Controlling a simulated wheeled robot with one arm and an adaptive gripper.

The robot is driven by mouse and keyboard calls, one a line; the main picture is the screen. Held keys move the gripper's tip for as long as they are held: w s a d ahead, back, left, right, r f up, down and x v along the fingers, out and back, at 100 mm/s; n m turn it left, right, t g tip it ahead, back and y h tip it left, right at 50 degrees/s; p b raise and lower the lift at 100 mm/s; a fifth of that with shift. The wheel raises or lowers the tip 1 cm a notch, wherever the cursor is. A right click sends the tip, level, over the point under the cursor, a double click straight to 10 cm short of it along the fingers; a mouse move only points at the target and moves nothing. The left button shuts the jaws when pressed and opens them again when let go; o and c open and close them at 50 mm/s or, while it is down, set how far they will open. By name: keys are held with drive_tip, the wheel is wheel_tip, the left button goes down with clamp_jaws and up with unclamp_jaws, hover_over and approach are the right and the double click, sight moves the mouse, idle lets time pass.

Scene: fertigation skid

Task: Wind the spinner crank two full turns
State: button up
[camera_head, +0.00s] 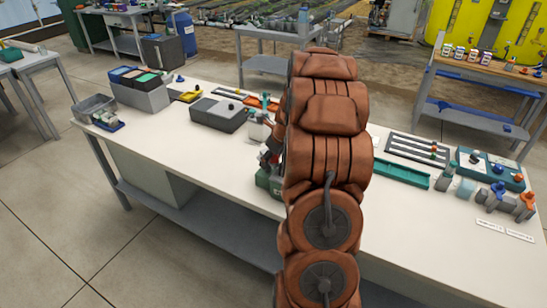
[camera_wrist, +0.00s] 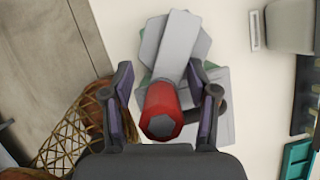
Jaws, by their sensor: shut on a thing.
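The spinner crank shows in the wrist view, with a grey crank arm (camera_wrist: 178,45) and a red knob (camera_wrist: 160,112) at its near end. Below it is a grey and pale green body (camera_wrist: 215,100). My gripper (camera_wrist: 160,92) has one finger on each side of the red knob and is shut on it. In the head view my orange arm covers most of the crank.
To the right are a green tray (camera_head: 403,171), a teal panel (camera_head: 490,170) and small valves (camera_head: 525,205). The bench's front left is clear.

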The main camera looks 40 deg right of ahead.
drive_tip(key=shift+w+a, duration=0.2)
drive_tip(key=shift+a, duration=0.05)
drive_tip(key=o, duration=0.3)
drive_tip(key=shift+w+a+r+p, duration=0.15)
drive_tip(key=shift+w+a+p, duration=0.3)
drive_tip(key=shift+p, duration=0.15)
drive_tip(key=shift+o, duration=1.3)
drive_tip(key=shift+w+a, duration=0.1)
drive_tip(key=shift+a, duration=0.1)
drive_tip(key=shift+w, duration=0.1)
drive_tip(key=shift+o, duration=0.7)
drive_tip(key=shift+w+a+p, duration=0.15)
drive_tip(key=shift+w+p, duration=0.25)
drive_tip(key=shift+p, duration=0.25)
drive_tip(key=shift+o, duration=0.3)
drive_tip(key=shift+f, duration=0.35)
drive_tip(key=o, duration=0.4)
drive_tip(key=shift+w, duration=0.1)
drive_tip(key=shift+r, duration=0.1)
